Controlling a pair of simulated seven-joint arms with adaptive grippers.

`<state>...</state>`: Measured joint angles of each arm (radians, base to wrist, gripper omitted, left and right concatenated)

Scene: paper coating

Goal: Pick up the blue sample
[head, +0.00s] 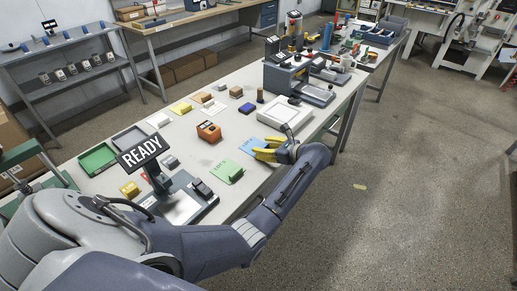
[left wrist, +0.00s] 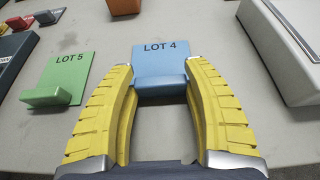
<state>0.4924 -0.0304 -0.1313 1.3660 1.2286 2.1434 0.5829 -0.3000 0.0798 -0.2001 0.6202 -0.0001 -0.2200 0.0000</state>
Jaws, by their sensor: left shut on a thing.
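The blue sample marked LOT 4 (left wrist: 160,58) is a flat blue card with a raised block at its near edge. In the head view, the blue sample (head: 247,144) lies at the table's near side, partly hidden by my gripper. My left gripper (left wrist: 160,82) has its yellow fingers on both sides of the block and is shut on it. The left gripper also shows in the head view (head: 266,152). I cannot tell whether the sample is clear of the table. My right gripper is not in view.
A green sample marked LOT 5 (head: 227,171) lies to the left of the blue one. An orange block (head: 208,131) stands behind them. A white tray-like device (head: 285,115) is on the right. A READY sign (head: 140,154) stands near the left front.

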